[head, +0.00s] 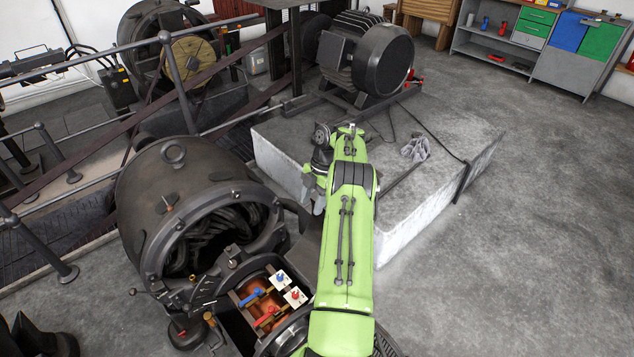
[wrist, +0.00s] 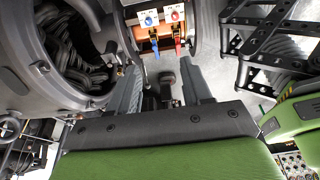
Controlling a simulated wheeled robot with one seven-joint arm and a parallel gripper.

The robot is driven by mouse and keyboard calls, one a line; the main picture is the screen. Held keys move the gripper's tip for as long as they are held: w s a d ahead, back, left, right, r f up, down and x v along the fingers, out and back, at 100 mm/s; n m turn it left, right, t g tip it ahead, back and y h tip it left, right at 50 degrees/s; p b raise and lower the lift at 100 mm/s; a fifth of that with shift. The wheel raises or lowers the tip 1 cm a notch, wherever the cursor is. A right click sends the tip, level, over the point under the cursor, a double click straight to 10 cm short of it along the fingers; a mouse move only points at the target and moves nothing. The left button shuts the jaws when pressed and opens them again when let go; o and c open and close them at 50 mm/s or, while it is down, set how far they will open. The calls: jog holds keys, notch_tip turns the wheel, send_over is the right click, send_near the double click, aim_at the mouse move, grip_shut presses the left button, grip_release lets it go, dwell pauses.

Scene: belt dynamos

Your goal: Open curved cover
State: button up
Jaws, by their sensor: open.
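A large dark dynamo (head: 150,190) stands at the left of the head view, its round end open on dark windings. Beside it, blue and red levers on white blocks (head: 288,287) sit over a copper-coloured part; the wrist view shows them at the top (wrist: 162,18). I cannot make out for certain which dark part is the curved cover. My gripper (wrist: 163,90) is open, its grey fingers apart. A dark knob-like piece (wrist: 167,88) shows between them; I cannot tell whether it touches them. In the head view my gripper (head: 312,196) is right of the dynamo, with my green arm hiding what is behind.
A concrete plinth (head: 430,190) with a crumpled grey cloth (head: 416,148) on it lies beyond my arm. A dark motor (head: 368,55) stands behind. Railings (head: 60,160) run along the left. The floor at the right is clear up to the workbench (head: 500,50).

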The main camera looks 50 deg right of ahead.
jog(key=p+v, duration=0.2)
jog(key=v, duration=0.6)
